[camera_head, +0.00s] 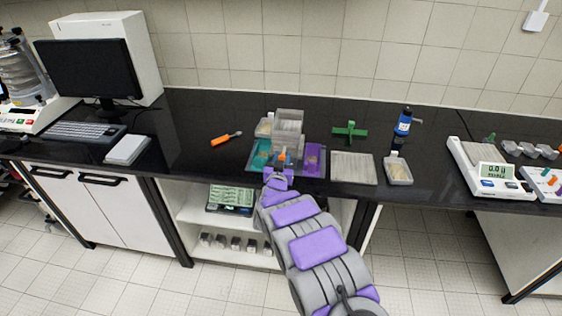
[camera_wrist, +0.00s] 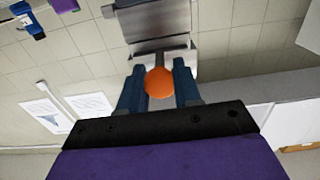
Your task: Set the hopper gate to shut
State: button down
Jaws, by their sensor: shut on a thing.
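The hopper (camera_head: 289,121), a grey box-like body, stands on the bench behind the end of my arm. It also shows in the wrist view (camera_wrist: 153,20) as grey metal surfaces. An orange round knob (camera_wrist: 158,84) sits in front of it; I take it to be the gate's handle. My gripper (camera_wrist: 158,70) is shut on this knob, with a dark blue finger on each side. In the head view my gripper (camera_head: 281,166) reaches the hopper's front and partly hides it. The gate plate's position cannot be told.
A teal tray (camera_head: 260,149) and a purple tray (camera_head: 315,157) flank the hopper. An orange-handled brush (camera_head: 221,140) lies to the left. A green cross-shaped piece (camera_head: 350,131), a pale flat plate (camera_head: 354,168), a blue bottle (camera_head: 403,122) and a balance (camera_head: 490,177) stand to the right.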

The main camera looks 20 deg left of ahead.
jog(key=p+x, duration=0.1)
jog(key=x, duration=0.1)
jog(key=shift+w+a+r, duration=0.2)
jog(key=shift+w, duration=0.1)
jog(key=shift+r, duration=0.1)
jog(key=c, duration=1.1)
grip_release()
jog(key=shift+w, duration=0.1)
jog(key=shift+c, duration=0.2)
jog(key=o, duration=0.3)
jog(key=shift+a+f, duration=0.15)
jog(key=shift+f, duration=0.05)
jog(key=shift+s+d, duration=0.3)
jog(key=shift+s, duration=0.15)
jog(key=p+v, duration=0.1)
jog(key=v, duration=1.5)
jog(key=shift+s+p, duration=0.15)
jog(key=shift+p, duration=0.2)
